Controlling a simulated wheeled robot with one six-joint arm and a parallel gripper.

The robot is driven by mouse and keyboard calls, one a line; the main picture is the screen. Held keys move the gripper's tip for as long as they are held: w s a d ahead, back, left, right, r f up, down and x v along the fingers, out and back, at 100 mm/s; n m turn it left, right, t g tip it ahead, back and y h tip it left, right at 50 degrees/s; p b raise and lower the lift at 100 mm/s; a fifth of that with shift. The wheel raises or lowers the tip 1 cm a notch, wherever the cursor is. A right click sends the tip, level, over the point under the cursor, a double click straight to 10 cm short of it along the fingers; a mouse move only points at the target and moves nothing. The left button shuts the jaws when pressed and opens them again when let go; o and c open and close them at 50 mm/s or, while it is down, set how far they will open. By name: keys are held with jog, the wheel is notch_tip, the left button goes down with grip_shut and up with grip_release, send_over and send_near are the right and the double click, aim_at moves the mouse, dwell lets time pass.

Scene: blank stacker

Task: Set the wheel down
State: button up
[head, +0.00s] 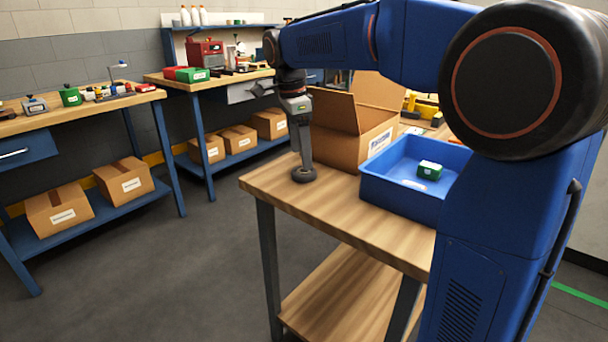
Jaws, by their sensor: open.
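The wheel (303,175), a small dark disc, is on the wooden worktable (345,215) near its left edge. It appears to rest flat on the tabletop. My gripper (305,165) points straight down over the wheel, with its fingertips at the wheel's middle. The jaws are open, though the gap between the fingers is hard to see at this size. Whether a finger still touches the wheel cannot be told.
An open cardboard box (340,138) stands just right of my gripper. The tabletop in front of the wheel is clear. Benches with tools and boxes stand at the left and back.

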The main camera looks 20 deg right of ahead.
jog(key=f, duration=0.3)
jog(key=d+f, duration=0.1)
jog(key=f, duration=0.1)
jog(key=shift+w, duration=0.15)
jog(key=shift+r, duration=0.1)
jog(key=c, duration=1.2)
jog(key=shift+c, duration=0.2)
jog(key=shift+a, duration=0.1)
jog(key=shift+a+r, duration=0.15)
jog(key=shift+r, duration=0.45)
notch_tip(320, 180, up, 6)
jog(key=s+a, duration=1.1)
jog(key=a, duration=0.5)
jog(key=shift+a, duration=0.15)
